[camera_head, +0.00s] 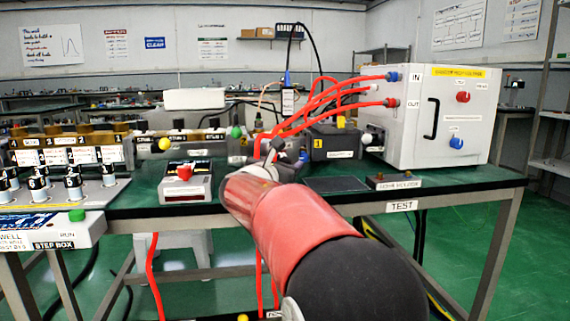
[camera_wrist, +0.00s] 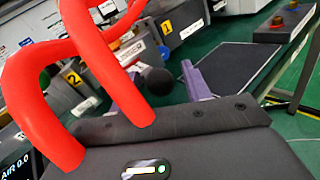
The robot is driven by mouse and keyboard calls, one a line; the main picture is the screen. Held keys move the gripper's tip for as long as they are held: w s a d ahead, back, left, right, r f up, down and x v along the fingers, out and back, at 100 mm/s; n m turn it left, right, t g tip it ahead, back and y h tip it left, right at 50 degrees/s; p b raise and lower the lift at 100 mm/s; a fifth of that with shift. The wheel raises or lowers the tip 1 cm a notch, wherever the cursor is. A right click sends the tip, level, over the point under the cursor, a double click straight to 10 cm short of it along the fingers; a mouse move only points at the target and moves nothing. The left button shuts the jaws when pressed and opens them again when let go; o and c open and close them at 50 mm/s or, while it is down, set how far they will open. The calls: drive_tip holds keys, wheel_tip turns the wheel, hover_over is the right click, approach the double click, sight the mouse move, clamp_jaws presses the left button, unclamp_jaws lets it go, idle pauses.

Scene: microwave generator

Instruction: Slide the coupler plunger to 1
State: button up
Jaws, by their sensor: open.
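In the head view my gripper (camera_head: 292,150) reaches over the green bench, partly hidden by my own red and dark arm. In the wrist view my gripper (camera_wrist: 160,76) shows two purple-grey fingers, apart. A dark round knob (camera_wrist: 157,80) appears between or just beyond them; I cannot tell its depth or whether a finger touches it. A dark box (camera_head: 330,142) with a yellow "1" tag stands behind my gripper, with a white ball knob (camera_head: 366,138) at its right. The coupler's label is not readable, so I cannot tell which knob is its plunger.
Red cables (camera_head: 330,95) run from the white cabinet (camera_head: 440,120) down behind my gripper; they also cross close in the wrist view (camera_wrist: 100,60). A box with a red button (camera_head: 185,173) stands left. A dark pad (camera_head: 337,184) lies right of my gripper.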

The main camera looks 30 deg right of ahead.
drive_tip(key=shift+c, duration=0.3)
clamp_jaws()
drive_tip(key=shift+w+d, duration=0.2)
drive_tip(key=shift+w, duration=0.3)
drive_tip(key=shift+w+d, duration=0.15)
drive_tip(key=shift+w, duration=0.35)
drive_tip(key=shift+o, duration=0.3)
unclamp_jaws()
drive_tip(key=v, duration=0.8)
